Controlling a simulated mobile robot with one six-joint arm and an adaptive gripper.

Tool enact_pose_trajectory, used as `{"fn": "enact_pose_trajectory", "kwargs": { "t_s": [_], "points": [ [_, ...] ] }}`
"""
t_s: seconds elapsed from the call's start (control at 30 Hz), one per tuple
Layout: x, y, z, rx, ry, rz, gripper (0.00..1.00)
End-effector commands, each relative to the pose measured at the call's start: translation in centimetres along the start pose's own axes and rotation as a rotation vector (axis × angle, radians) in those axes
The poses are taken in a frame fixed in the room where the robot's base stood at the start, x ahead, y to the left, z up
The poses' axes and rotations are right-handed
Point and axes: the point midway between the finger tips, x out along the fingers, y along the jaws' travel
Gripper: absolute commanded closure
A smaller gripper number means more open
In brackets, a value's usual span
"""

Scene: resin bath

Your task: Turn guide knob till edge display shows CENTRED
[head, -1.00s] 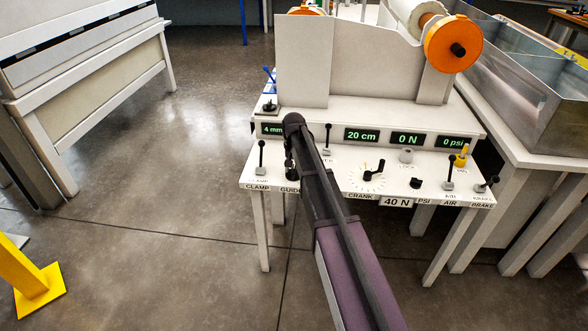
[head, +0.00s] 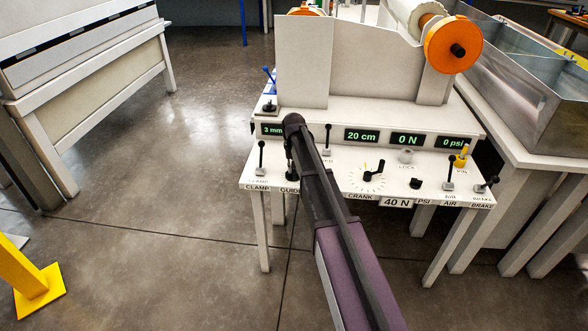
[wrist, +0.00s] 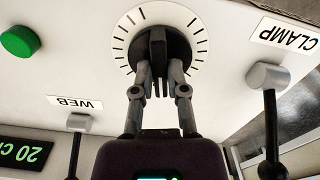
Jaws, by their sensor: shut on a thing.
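The guide knob (wrist: 158,40) is a dark knob in the middle of a white dial with black tick marks (wrist: 197,24) in the wrist view. My gripper (wrist: 157,72) is shut on the knob, a finger at each side of it. The edge display (head: 272,130) is the leftmost green readout and reads 3 mm.
A CLAMP lever (head: 261,158) stands left of my gripper and another lever (head: 327,140) stands close on its right. A crank (head: 374,172) is further right. Other displays read 20 cm (head: 361,135), 0 N (head: 407,139) and 0 psi (head: 452,142). A green button (wrist: 20,41) shows in the wrist view.

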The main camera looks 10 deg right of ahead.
Motion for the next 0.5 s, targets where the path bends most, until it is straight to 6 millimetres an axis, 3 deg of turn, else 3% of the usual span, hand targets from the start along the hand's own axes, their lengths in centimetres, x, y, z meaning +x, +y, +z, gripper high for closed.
{"fn": "enact_pose_trajectory", "kwargs": {
  "t_s": [0.5],
  "points": [
    [0.04, 0.01, 0.12, -0.473, -0.003, 0.000, 1.00]
  ]
}}
